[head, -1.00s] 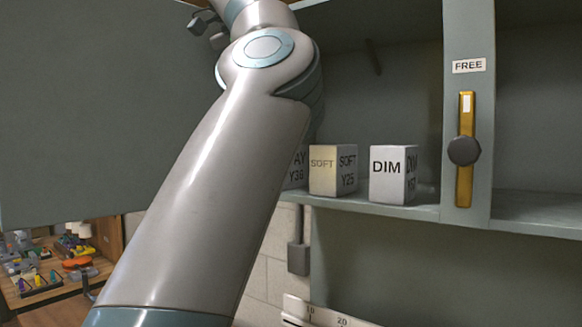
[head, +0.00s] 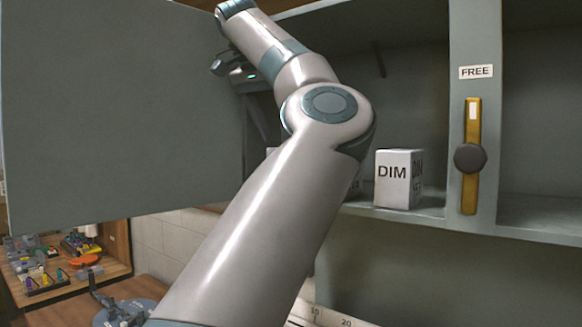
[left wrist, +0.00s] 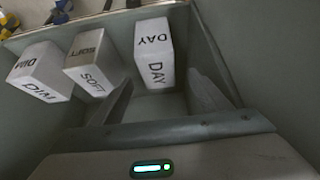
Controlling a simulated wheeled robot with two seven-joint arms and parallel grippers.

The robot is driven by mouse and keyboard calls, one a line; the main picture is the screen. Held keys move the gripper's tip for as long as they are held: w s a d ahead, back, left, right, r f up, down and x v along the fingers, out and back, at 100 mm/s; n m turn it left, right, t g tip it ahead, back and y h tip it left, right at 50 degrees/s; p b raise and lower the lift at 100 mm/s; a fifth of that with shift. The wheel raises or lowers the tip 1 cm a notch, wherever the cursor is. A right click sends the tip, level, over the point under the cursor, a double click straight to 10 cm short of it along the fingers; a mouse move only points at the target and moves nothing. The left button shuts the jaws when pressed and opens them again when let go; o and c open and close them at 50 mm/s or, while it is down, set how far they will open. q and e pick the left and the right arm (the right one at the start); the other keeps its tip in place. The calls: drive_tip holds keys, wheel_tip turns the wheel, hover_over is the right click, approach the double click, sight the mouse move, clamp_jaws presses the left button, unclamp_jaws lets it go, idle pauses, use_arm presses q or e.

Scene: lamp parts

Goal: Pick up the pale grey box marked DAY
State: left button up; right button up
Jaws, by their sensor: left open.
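The pale grey box marked DAY (left wrist: 155,55) stands at the right of a row of three boxes in the left wrist view. My left gripper (left wrist: 160,82) is open, one finger on each side of the picture of the DAY box. The box shows between the fingers, not held; how far it sits from the fingertips I cannot tell. My right gripper is not in view.
The SOFT box (left wrist: 88,62) stands close left of DAY, with the DIM box (left wrist: 40,72) beyond it. DIM also shows on the shelf in the head view (head: 393,180). A FREE label (head: 477,71) and yellow slide are on the post. A large grey panel (head: 120,110) stands left.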

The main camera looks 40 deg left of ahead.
use_arm(q)
drive_tip(key=p+x, duration=0.1)
drive_tip(key=x, duration=0.3)
drive_tip(key=shift+w+f+p, duration=0.15)
drive_tip(key=shift+f+p, duration=0.1)
drive_tip(key=shift+p, duration=0.05)
drive_tip(key=shift+w+f, duration=0.15)
drive_tip(key=shift+f, duration=0.2)
drive_tip(key=shift+w+f+p, duration=0.35)
drive_tip(key=shift+f+p, duration=0.3)
drive_tip(key=shift+p, duration=0.3)
drive_tip(key=p+x, duration=0.1)
drive_tip(key=x, duration=0.1)
drive_tip(key=shift+w+d+f+p, duration=0.15)
drive_tip(key=shift+f+p, duration=0.2)
drive_tip(key=shift+p, duration=0.05)
drive_tip(key=shift+w+f, duration=0.2)
drive_tip(key=shift+f, duration=0.3)
